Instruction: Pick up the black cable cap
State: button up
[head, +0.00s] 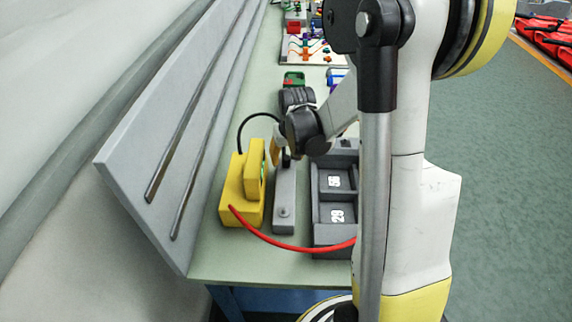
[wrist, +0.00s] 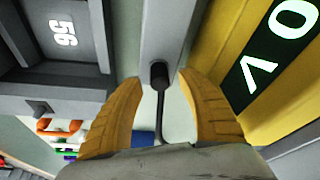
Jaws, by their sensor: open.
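The black cable cap (wrist: 159,72) is a short dark cylinder with a thin cable running from it towards my gripper. It stands against a grey block (wrist: 172,25). My gripper (wrist: 159,84) is open, with its yellow fingers on either side of the cap and cable. Gaps show between the fingers and the cap. In the head view my gripper (head: 281,152) is over the far end of the grey block (head: 284,205), and my wrist partly hides the cap there.
A yellow meter (head: 238,198) stands close left of the block, with a black cable and a red cable (head: 290,246). A grey numbered tray (head: 334,215) is close on the right. A sloped grey panel (head: 165,120) borders the green bench (head: 245,268).

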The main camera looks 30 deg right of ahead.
jog(key=shift+f, duration=0.35)
grip_shut()
jog(key=shift+r, duration=0.1)
jog(key=shift+r+p, duration=0.3)
jog(key=shift+r, duration=0.25)
jog(key=p+v, duration=0.1)
jog(key=v, duration=0.1)
jog(key=d+p+v, duration=0.1)
jog(key=v, duration=0.1)
jog(key=shift+r, duration=0.1)
jog(key=s+d+r+n+p, duration=0.1)
jog(key=s+d+r, duration=0.3)
jog(key=s, duration=0.5)
jog(key=shift+s+r+n+y+p, duration=0.3)
jog(key=shift+r+n+p, duration=0.1)
jog(key=shift+r+p, duration=0.45)
